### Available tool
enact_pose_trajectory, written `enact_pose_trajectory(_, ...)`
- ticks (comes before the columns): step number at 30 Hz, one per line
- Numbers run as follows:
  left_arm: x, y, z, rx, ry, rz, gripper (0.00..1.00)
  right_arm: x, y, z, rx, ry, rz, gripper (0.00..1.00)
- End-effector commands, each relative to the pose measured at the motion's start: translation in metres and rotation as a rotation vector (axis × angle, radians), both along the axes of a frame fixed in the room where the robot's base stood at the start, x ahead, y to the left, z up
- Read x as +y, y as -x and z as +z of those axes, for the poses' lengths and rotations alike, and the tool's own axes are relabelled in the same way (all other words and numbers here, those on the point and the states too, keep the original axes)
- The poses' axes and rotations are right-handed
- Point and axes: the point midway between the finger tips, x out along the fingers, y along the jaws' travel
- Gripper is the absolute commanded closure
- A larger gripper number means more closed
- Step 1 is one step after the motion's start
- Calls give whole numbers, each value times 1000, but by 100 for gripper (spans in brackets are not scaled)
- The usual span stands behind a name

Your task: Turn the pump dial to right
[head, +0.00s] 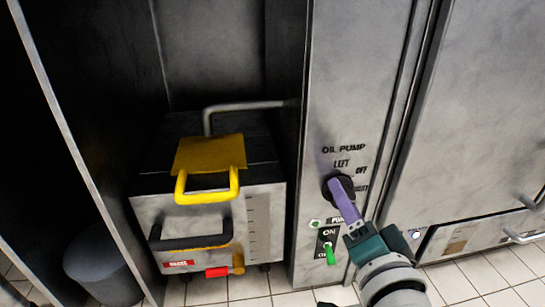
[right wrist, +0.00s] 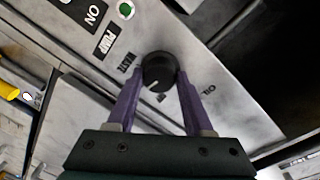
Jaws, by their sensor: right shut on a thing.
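The pump dial (head: 328,188) is a round black knob on the steel panel below the words OIL PUMP. LEFT and OFF read above it, and another label to its right is partly covered. My right gripper (head: 342,187) has its purple fingers at the dial and hides much of it. In the right wrist view, the two fingers of the gripper (right wrist: 157,78) are shut on opposite sides of the dial (right wrist: 159,66). A short white mark shows on the dial's face; I cannot tell which label it points at. My left gripper is not in view.
A green switch (head: 330,253) marked ON and a green light (head: 315,223) sit below the dial. A steel filter unit (head: 263,220) with a yellow handle (head: 208,197) stands in the open cabinet at left. A steel door (head: 480,120) is at right.

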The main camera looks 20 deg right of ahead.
Motion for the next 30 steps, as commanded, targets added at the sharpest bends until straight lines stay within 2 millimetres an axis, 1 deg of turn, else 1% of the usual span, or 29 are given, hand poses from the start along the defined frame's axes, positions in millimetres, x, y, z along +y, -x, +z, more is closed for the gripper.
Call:
enact_pose_trajectory(3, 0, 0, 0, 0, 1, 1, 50, 0, 1, -3, 7, -1, 0, 100)
enact_pose_trajectory(4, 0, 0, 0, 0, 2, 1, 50, 0, 1, -3, 7, -1, 0, 47)
enact_pose_trajectory(11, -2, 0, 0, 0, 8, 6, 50, 0, 1, -2, 5, 0, 0, 21)
enact_pose_trajectory(12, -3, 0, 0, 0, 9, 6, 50, 0, 1, -2, 4, 0, 1, 19)
enact_pose_trajectory(19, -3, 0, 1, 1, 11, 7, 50, 0, 1, -1, 3, 0, 1, 19)
enact_pose_trajectory(22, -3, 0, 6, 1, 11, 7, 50, 2, 7, 1, 5, 0, 0, 19)
enact_pose_trajectory(26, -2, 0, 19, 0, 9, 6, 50, 9, 29, 5, 8, 1, 2, 19)
enact_pose_trajectory(30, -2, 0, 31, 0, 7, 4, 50, 17, 57, 6, 9, -1, 2, 19)
